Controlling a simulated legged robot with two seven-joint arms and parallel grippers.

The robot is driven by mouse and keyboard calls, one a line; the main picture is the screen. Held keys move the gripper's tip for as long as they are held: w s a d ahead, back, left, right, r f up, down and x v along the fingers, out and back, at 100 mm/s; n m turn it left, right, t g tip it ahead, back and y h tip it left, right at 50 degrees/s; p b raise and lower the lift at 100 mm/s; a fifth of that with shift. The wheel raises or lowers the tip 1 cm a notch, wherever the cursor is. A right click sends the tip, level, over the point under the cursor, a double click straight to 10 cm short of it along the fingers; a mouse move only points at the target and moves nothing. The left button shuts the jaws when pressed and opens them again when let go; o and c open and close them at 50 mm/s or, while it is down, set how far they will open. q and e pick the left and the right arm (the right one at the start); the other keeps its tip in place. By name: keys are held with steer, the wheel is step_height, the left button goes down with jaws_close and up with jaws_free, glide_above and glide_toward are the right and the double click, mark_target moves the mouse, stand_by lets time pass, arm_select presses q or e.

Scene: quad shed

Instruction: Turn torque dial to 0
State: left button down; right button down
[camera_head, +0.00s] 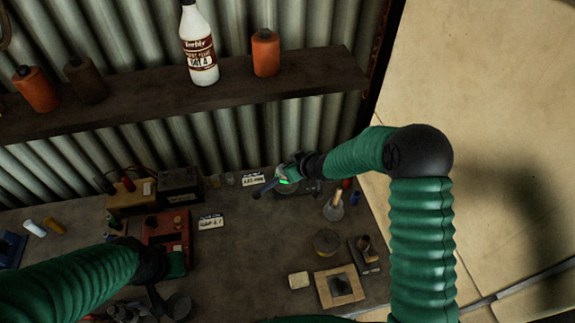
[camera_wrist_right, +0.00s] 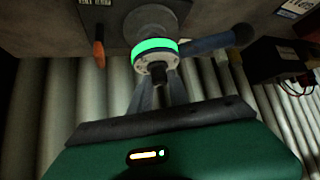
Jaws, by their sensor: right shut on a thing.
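The torque dial (camera_wrist_right: 155,46) shows in the right wrist view as a round part with a glowing green ring, with a dark disc behind it and a grey-blue lever reaching right. My right gripper (camera_wrist_right: 158,76) is shut on its small dark centre. In the head view the same dial (camera_head: 284,182) glows green at the back of the bench, largely hidden by my right gripper (camera_head: 291,174). No number can be read on the dial. My left gripper (camera_head: 172,290) hangs over the front left of the bench beside a red box; its fingers are too dark to tell.
The red box (camera_head: 168,228) and battery-like boxes (camera_head: 180,187) stand at the bench's left. A glass flask (camera_head: 333,208), a round tin (camera_head: 327,242) and a square wooden tray (camera_head: 325,292) are at right. A shelf (camera_head: 225,95) with bottles runs above. The bench centre is clear.

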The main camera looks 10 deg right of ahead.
steer(key=shift+w+d+r+n+g+y+p, duration=0.2)
steer(key=shift+n+g+y+p, duration=0.5)
steer(key=shift+p, duration=2.55)
steer(key=shift+s+r+n+g+y+p, duration=0.1)
steer(key=shift+r+n+y+p, duration=0.65)
steer(key=shift+p, duration=2.5)
steer(key=shift+w+f+n, duration=0.1)
steer(key=shift+f+n, duration=0.65)
steer(key=n+g+y+b, duration=0.1)
steer(key=n+b, duration=0.1)
steer(key=b, duration=0.1)
steer(key=f+n+g+y+b, duration=0.1)
steer(key=n+g+b, duration=0.1)
steer(key=b, duration=0.1)
steer(key=shift+w+d+n, duration=0.1)
steer(key=shift+n, duration=0.2)
steer(key=shift+r+n+g+b, duration=0.2)
steer(key=shift+n+g+b, duration=0.2)
steer(key=shift+b, duration=0.4)
steer(key=shift+r+b, duration=0.15)
steer(key=shift+b, duration=0.15)
steer(key=shift+w+r, duration=0.1)
steer(key=c, duration=1.4)
jaws_free()
steer(key=shift+o, duration=0.7)
steer(key=shift+d, duration=0.1)
